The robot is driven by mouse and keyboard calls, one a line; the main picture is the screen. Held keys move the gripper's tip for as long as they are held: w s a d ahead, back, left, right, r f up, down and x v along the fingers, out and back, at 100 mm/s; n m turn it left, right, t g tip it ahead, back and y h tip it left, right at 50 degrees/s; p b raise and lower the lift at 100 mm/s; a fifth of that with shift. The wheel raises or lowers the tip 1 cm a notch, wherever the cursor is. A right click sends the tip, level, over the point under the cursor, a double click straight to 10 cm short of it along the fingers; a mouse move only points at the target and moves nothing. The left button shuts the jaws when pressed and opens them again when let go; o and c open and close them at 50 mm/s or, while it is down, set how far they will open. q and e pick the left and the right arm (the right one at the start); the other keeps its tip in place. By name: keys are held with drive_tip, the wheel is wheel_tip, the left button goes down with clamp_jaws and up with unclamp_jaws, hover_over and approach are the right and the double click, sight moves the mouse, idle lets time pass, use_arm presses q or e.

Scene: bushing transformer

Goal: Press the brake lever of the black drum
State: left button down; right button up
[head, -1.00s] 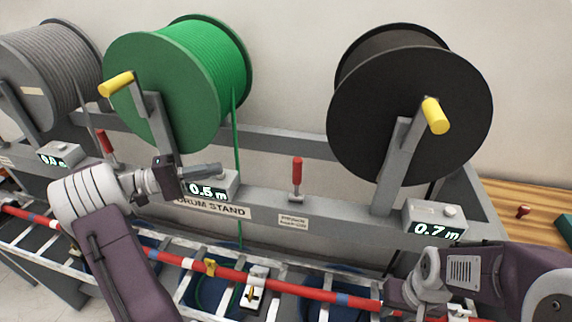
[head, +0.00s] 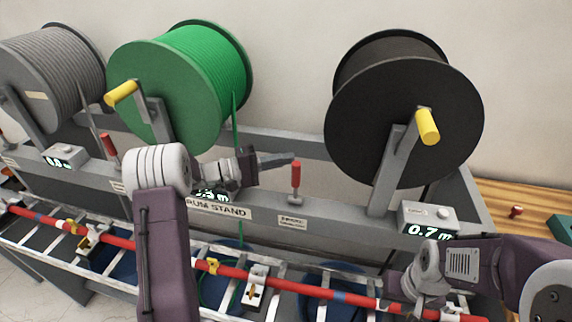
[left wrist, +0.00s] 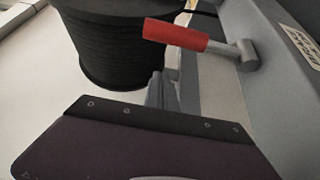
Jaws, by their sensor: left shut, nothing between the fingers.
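The black drum (head: 385,110) stands on the right of the stand, with a yellow crank handle (head: 428,127). Its brake lever, a red handle (head: 296,182) on a grey base, is upright to the drum's left. My left gripper (head: 291,157) is shut and empty, its tips close to the lever's top; contact is unclear in the head view. The left wrist view shows the red lever (left wrist: 176,34) beyond and slightly right of my fingers (left wrist: 162,92), with the black drum (left wrist: 110,45) behind. My right gripper (head: 396,289) is low by the red cable; its fingers are hard to make out.
A green drum (head: 165,95) and a grey drum (head: 50,80) stand to the left, with another red lever (head: 109,147). A display (head: 428,220) reads 0.7 m. A red cable (head: 235,272) runs along the ladder-like tray in front.

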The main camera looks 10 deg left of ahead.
sight(296, 183)
use_arm(q)
drive_tip(key=s, duration=0.1)
drive_tip(key=s+d, duration=0.1)
drive_tip(key=s+p, duration=0.1)
drive_tip(key=shift+s+d, duration=0.25)
